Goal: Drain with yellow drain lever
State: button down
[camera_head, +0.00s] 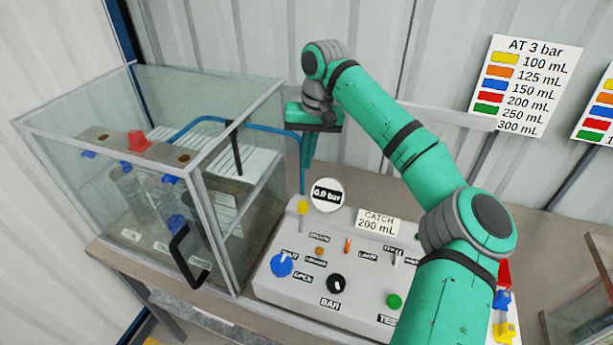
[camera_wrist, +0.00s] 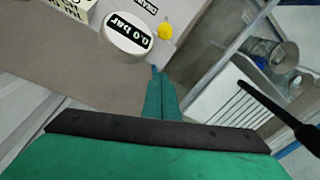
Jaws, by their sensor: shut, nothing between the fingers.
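The yellow drain lever (camera_head: 302,208) stands at the back left of the grey control panel (camera_head: 275,292), beside the round gauge (camera_head: 327,195) that reads 0.0 bar. In the wrist view the yellow lever tip (camera_wrist: 166,29) shows near the top, with the gauge (camera_wrist: 126,33) to its left. My gripper (camera_head: 306,168) points down above and behind the lever, apart from it. In the wrist view my gripper (camera_wrist: 156,70) has its fingers together with nothing between them. The lever's base is not clear in the wrist view.
A glass case (camera_head: 150,160) with a black handle (camera_head: 186,258) stands left of the panel. A blue hose (camera_head: 265,128) runs from it past my gripper. The panel carries a blue knob (camera_head: 282,264), a black knob (camera_head: 337,284) and a CATCH 200 mL sign (camera_head: 376,220).

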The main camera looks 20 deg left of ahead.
aim_at(302, 217)
jog(key=f, duration=0.6)
jog(key=a+f, duration=0.1)
jog(key=f, duration=0.2)
jog(key=shift+a+f, duration=0.1)
jog(key=shift+f, duration=0.2)
jog(key=shift+s+d+r, duration=0.2)
jog(key=shift+s+d, duration=0.05)
jog(key=shift+s, duration=0.35)
jog(key=shift+s+d+r, duration=0.15)
jog(key=shift+s+d, duration=0.15)
jog(key=shift+s, duration=0.25)
jog(key=shift+s+d+r, duration=0.2)
jog(key=shift+s+d, duration=0.05)
jog(key=shift+s, duration=0.35)
jog(key=shift+a, duration=0.1)
